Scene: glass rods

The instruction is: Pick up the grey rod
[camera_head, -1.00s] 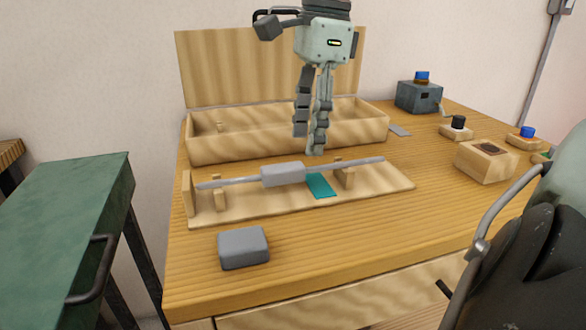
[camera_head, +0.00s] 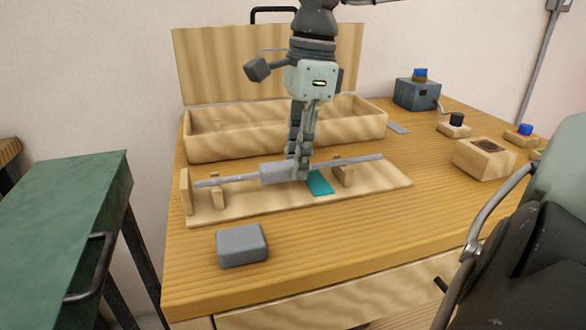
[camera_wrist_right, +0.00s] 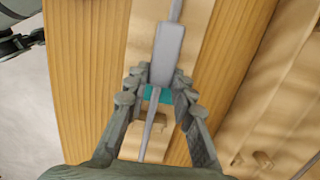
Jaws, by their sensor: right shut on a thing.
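The grey rod (camera_head: 225,181) with its thicker grey middle block (camera_head: 275,174) lies across the upright supports of a wooden stand (camera_head: 260,208). My right gripper (camera_head: 302,173) has come down from above and is shut on the rod at the right end of the block. In the right wrist view, the fingertips (camera_wrist_right: 158,97) sit on both sides of the rod where the block (camera_wrist_right: 167,55) meets the thin shaft (camera_wrist_right: 151,137). The rod still appears to rest on its supports. My left gripper is not in view.
A teal patch (camera_head: 319,183) lies on the stand below the rod. A grey block (camera_head: 241,246) sits in front. An open wooden box (camera_head: 285,142) stands behind. A green cabinet (camera_head: 60,215) stands left of the table.

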